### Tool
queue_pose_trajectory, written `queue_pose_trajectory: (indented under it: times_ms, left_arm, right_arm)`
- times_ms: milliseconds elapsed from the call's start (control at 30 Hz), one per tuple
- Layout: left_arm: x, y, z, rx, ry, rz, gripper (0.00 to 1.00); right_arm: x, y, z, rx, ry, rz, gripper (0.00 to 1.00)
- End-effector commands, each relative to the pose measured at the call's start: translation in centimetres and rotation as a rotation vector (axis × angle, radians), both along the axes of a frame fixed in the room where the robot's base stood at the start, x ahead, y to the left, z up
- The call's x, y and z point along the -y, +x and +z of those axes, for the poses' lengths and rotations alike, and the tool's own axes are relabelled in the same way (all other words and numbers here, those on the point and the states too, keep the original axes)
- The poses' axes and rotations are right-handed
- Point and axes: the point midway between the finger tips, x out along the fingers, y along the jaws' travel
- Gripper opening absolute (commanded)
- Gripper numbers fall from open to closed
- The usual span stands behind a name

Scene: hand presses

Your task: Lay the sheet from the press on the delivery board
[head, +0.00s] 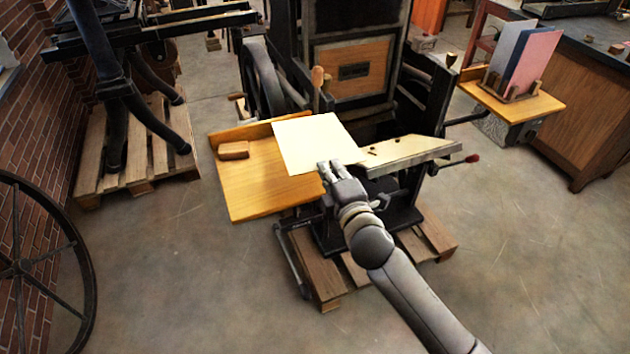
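The pale cream sheet (312,142) hangs nearly flat between the left wooden board and the press. Its left part is over the right side of the board, which looks like the delivery board (258,196); I cannot tell whether it touches the wood. Its right edge is beside the metal-edged shelf of the press (352,60). My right gripper (330,167) is at the sheet's near edge, with its fingers close together and seemingly shut on it. My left gripper is out of view.
A small wooden block (234,150) lies on the board's left part. Small dark pieces lie on the press's shelf (415,150). The front floor is clear.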

Motion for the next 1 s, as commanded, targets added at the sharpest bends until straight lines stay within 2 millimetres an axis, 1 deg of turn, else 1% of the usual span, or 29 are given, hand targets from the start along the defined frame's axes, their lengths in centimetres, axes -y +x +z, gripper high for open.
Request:
queue_pose_trajectory:
  times_ms: [33, 100, 200, 300, 400, 533, 667, 1000]
  left_arm:
    - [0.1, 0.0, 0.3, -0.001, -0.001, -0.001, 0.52]
    - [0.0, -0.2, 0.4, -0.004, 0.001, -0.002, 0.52]
    - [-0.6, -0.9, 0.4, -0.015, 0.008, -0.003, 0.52]
    - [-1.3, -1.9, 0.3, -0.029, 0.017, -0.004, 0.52]
    - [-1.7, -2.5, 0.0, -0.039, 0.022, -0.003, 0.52]
    - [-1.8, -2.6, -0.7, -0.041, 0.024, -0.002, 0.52]
    - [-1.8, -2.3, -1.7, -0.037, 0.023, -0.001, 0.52]
    - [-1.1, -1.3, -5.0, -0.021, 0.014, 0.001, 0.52]
  right_arm:
    - [-1.0, -0.5, -0.9, 0.009, 0.006, 0.026, 0.00]
    - [-2.0, -1.0, -1.8, 0.028, 0.011, 0.057, 0.00]
    - [-3.0, -1.5, -2.5, 0.047, 0.016, 0.086, 0.00]
    - [-3.4, -1.7, -2.9, 0.055, 0.019, 0.101, 0.00]
    - [-3.5, -1.8, -3.2, 0.060, 0.018, 0.105, 0.00]
    - [-3.5, -1.8, -3.9, 0.059, 0.018, 0.105, 0.00]
    - [-3.5, -1.8, -4.9, 0.058, 0.019, 0.104, 0.00]
    - [-3.5, -1.8, -8.4, 0.058, 0.019, 0.104, 0.00]
